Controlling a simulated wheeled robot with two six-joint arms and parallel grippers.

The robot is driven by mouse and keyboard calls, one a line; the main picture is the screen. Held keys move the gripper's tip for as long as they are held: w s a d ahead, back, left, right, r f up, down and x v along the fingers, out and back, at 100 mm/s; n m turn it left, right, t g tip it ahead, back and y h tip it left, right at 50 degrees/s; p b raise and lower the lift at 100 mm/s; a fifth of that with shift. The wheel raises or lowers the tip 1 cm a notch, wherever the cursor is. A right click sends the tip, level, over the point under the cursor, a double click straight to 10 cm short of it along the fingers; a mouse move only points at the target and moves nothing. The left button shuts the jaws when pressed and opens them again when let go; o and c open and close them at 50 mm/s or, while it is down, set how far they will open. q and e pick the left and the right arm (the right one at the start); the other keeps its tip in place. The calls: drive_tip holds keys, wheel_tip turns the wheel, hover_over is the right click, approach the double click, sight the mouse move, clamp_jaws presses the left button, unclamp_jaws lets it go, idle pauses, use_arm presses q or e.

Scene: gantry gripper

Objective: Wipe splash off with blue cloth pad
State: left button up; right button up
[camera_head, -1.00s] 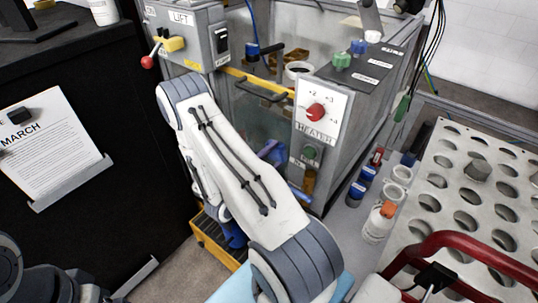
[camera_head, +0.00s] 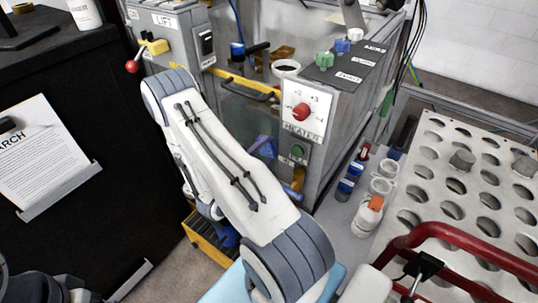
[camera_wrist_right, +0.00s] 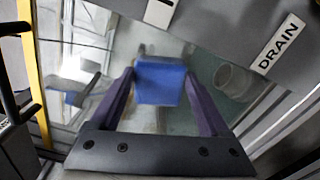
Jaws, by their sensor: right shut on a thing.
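My right gripper (camera_wrist_right: 160,76) is shut on the blue cloth pad (camera_wrist_right: 158,90), with a purple finger on each side of it. The pad is in front of a clear panel (camera_wrist_right: 95,125) of the tank; I cannot tell whether it touches. In the head view the right gripper (camera_head: 264,148) shows small and blue-purple at the tank front (camera_head: 242,125), partly behind my white right forearm. I cannot make out the splash on the panel. My left gripper is out of view.
Beside the panel stands a heater box (camera_head: 300,112) with a red knob. A lift box (camera_head: 170,32) with a red-tipped lever is at upper left. Bottles (camera_head: 367,215), a perforated plate (camera_head: 455,185) and a red rail (camera_head: 465,240) are on the right. A yellow step (camera_head: 208,240) is below.

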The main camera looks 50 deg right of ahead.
drive_tip(key=shift+w+a+b, duration=0.15)
drive_tip(key=shift+w+b, duration=0.25)
drive_tip(key=shift+w, duration=1.3)
drive_tip(key=shift+w+a+b, duration=0.15)
drive_tip(key=shift+w+b, duration=0.25)
drive_tip(key=shift+w, duration=1.3)
drive_tip(key=shift+w+a+b, duration=0.15)
drive_tip(key=shift+w+b, duration=0.25)
drive_tip(key=shift+w, duration=1.3)
drive_tip(key=shift+w+f+b, duration=0.1)
drive_tip(key=shift+w+b, duration=0.5)
drive_tip(key=shift+w, duration=1.2)
drive_tip(key=shift+w+r, duration=0.15)
drive_tip(key=shift+r, duration=0.05)
drive_tip(key=shift+r+p, duration=0.45)
drive_tip(key=shift+r, duration=0.6)
drive_tip(key=shift+s+f, duration=0.15)
drive_tip(key=shift+s, duration=2)
